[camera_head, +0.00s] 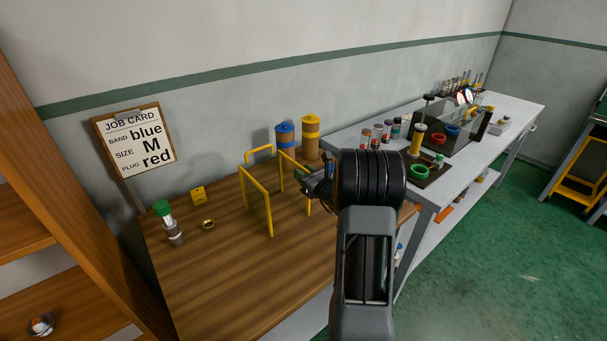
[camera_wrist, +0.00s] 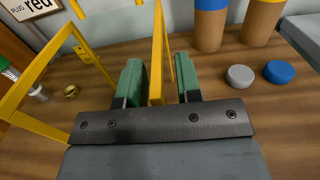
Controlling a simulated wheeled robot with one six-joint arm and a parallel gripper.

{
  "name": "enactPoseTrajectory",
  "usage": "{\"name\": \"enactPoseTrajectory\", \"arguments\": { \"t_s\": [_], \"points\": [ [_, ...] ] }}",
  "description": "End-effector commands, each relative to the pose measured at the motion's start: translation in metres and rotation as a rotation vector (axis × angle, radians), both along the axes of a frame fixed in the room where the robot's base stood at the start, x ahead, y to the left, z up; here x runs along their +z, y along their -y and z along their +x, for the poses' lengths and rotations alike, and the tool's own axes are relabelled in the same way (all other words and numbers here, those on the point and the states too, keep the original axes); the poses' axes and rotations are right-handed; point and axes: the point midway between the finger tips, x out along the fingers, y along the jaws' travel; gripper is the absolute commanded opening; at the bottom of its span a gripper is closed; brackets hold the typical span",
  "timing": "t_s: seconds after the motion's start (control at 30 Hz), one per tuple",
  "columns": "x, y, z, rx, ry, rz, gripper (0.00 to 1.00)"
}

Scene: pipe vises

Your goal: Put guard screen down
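The guard screen (camera_head: 268,200) is a yellow-framed stand with upright bars and a top loop, upright on the wooden bench. Its feet appear to be at the bench top; whether they bear on it I cannot tell. My gripper (camera_head: 308,182) is at its right side. In the wrist view, the green fingers of my gripper (camera_wrist: 158,75) stand either side of a yellow bar of the guard screen (camera_wrist: 157,45). A clear gap shows between the bar and the right finger; the left finger is close to the bar. The fingers are apart, not clamped.
The wooden bench (camera_head: 210,285) holds a green-capped pipe piece (camera_head: 168,222), a brass ring (camera_head: 208,224), a yellow block (camera_head: 198,194), and blue-topped (camera_head: 285,138) and yellow-topped (camera_head: 310,135) cylinders behind. The bench's front left is clear.

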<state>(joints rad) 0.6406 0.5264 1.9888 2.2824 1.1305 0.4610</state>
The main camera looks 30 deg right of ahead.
Motion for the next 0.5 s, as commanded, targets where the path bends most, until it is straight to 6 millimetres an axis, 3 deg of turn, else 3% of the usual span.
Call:
{"name": "enactPoseTrajectory", "arguments": {
  "t_s": [0.5],
  "points": [
    [0.0,0.011,-0.089,-0.003,0.001,0.0,0.32]
  ]
}}
